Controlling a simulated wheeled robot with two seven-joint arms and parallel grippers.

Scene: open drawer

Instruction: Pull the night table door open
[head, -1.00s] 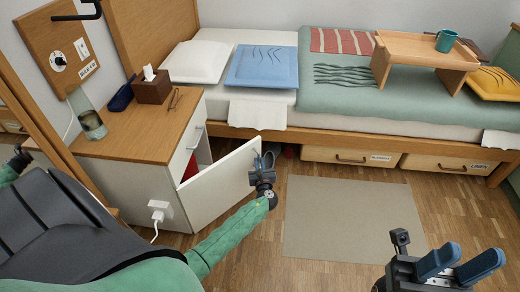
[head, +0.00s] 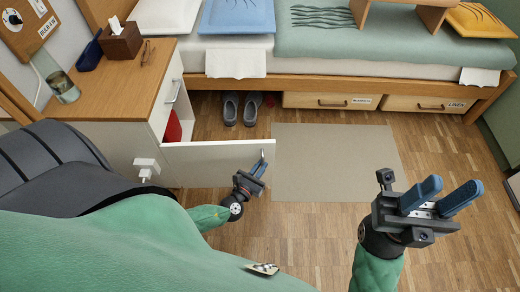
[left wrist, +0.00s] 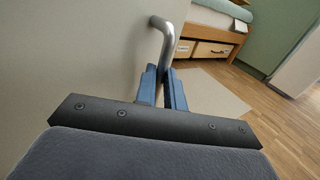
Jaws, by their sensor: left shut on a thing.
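The white night table door (head: 205,154) stands wide open, swung out from the night table (head: 130,125) into the room. My left gripper (head: 259,170) is at the door's free edge, shut on the door handle (head: 263,155). The left wrist view shows the silver bar handle (left wrist: 166,40) with its lower end between the two blue fingers (left wrist: 163,88). Something red (head: 173,127) shows inside the compartment; the rest of the inside is mostly hidden. My right gripper (head: 441,194) is open and empty above the floor at right.
A closed drawer with a handle (head: 171,92) is above the compartment. Grey shoes (head: 240,108) stand on the floor by the bed (head: 300,84). A beige rug (head: 335,165) lies right of the door. A socket (head: 146,165) is on the night table's side.

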